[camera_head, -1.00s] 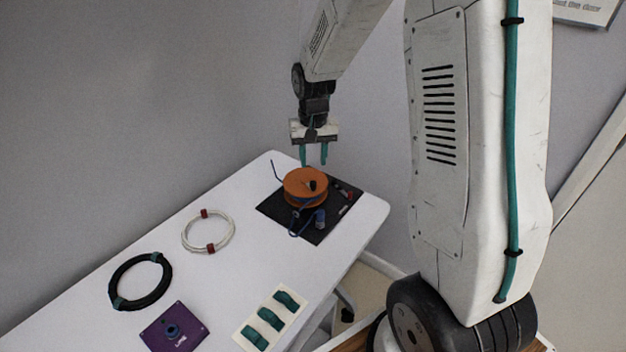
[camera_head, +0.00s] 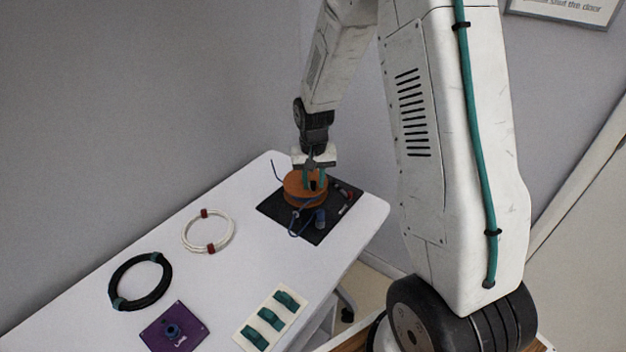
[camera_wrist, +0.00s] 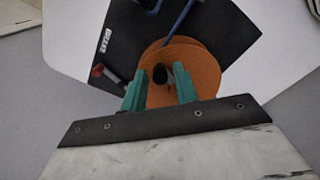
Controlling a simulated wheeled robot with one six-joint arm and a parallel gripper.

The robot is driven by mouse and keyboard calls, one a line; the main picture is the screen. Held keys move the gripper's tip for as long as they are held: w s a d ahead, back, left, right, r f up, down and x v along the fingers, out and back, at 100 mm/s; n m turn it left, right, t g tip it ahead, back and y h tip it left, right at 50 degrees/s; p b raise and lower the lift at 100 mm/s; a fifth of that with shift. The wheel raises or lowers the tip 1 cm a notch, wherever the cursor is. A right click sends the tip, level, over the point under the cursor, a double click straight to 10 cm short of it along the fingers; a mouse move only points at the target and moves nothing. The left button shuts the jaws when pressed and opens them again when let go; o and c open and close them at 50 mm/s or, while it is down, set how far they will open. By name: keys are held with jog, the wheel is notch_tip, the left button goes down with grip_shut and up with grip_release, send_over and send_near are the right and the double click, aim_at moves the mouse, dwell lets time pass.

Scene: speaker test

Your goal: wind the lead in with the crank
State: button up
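An orange reel (camera_head: 299,188) stands on a black base plate (camera_head: 325,228) at the far right end of the white table. A black crank knob (camera_wrist: 159,74) sticks up from the reel's top, off its centre. A blue lead (camera_head: 293,231) comes off the reel and loops on the plate; it also shows in the wrist view (camera_wrist: 180,20). My gripper (camera_head: 314,184) is over the reel with its teal fingers pointing down. In the wrist view the gripper (camera_wrist: 159,77) is open, one finger on each side of the knob, with gaps visible between.
A red part beside the word "BRAKE" (camera_wrist: 97,71) is on the plate. A white coil (camera_head: 208,231), a black coil (camera_head: 140,281), a purple block (camera_head: 174,329) and a white card with teal pieces (camera_head: 270,319) lie nearer on the table.

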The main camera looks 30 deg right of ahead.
grip_shut()
jog(key=shift+w+d+n, duration=0.1)
jog(key=shift+d+n, duration=0.4)
jog(key=shift+n, duration=0.7)
jog(key=shift+w+d+n, duration=0.1)
jog(key=shift+d+n, duration=0.35)
jog(key=shift+n, duration=0.75)
jog(key=shift+o, duration=1.6)
grip_release()
jog(key=shift+r, duration=0.1)
notch_tip(320, 180, up, 8)
jog(key=shift+f, duration=0.2)
jog(key=shift+s, duration=0.1)
